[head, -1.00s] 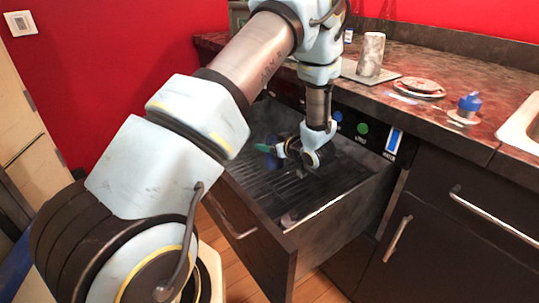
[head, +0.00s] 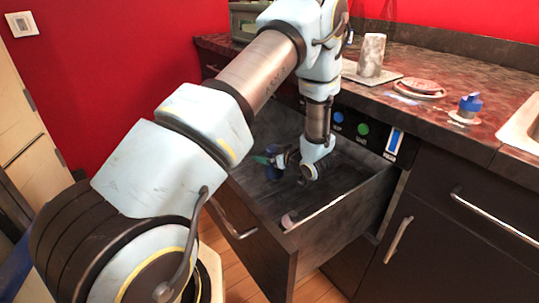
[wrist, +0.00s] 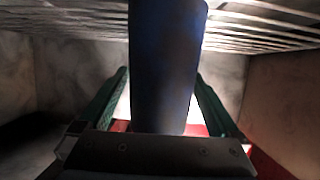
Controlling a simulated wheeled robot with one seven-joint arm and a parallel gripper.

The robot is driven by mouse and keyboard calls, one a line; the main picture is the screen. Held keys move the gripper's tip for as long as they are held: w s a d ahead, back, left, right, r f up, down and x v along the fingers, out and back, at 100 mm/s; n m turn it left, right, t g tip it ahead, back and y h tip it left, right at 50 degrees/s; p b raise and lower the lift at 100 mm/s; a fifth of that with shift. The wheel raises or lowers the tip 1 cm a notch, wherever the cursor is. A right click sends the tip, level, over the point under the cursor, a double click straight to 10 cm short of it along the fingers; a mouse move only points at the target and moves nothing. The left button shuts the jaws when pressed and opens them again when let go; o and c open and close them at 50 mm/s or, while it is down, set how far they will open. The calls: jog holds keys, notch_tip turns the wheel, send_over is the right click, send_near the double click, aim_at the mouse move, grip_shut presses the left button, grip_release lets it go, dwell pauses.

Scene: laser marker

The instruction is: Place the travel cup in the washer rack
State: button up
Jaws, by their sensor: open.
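The travel cup (wrist: 165,65) looks like a dark blue cylinder in the wrist view, standing between the green fingers of my gripper (wrist: 161,76). The fingers are open, with one on each side of the cup; whether they touch it I cannot tell. In the head view my gripper (head: 267,161) is inside the open drawer, with a bit of the blue cup (head: 274,173) beside it, mostly hidden. The washer rack (wrist: 265,22) shows as pale slats across the top of the wrist view. How the cup's end meets the rack is not clear.
The pulled-out drawer (head: 262,232) has walls close around my gripper. A small pale object (head: 289,219) is near its front corner. On the counter are a grey cup (head: 371,55), a plate (head: 420,88) and a blue-capped bottle (head: 468,105). The sink (head: 522,125) is at right.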

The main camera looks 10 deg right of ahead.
jog(key=shift+r, duration=0.15)
jog(key=v, duration=0.7)
jog(key=shift+s+d+r, duration=0.1)
jog(key=shift+s+d, duration=0.05)
jog(key=shift+s, duration=0.05)
